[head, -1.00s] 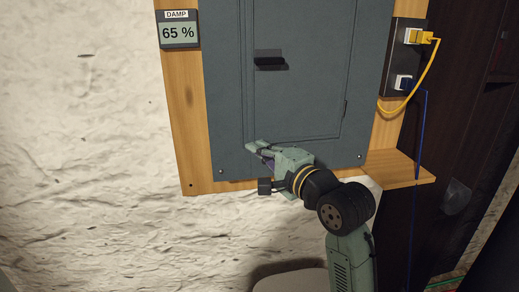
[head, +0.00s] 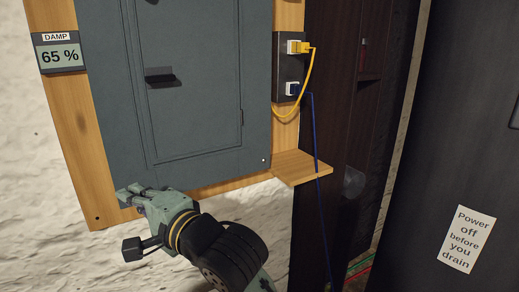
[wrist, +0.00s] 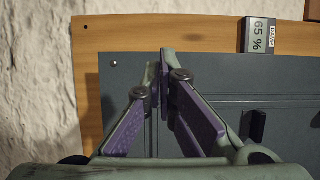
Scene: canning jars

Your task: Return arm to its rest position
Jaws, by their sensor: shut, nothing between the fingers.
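My gripper (head: 128,194) is shut and empty in the head view, at the lower left corner of a grey panel door. In the wrist view the two purple-lined fingers of my gripper (wrist: 160,68) meet at their tips, with nothing between them. My arm is still raised and comes in from the bottom of the head view. Whether the fingers touch the panel cannot be told.
The grey panel (head: 200,100) with a black handle (head: 160,77) hangs on a wooden board (head: 78,165). A damp display (head: 58,52) reads 65 %. A small wooden shelf (head: 300,168), a yellow cable (head: 309,85) and a blue cable (head: 316,140) are at its right. A dark door with a note (head: 468,238) stands far right.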

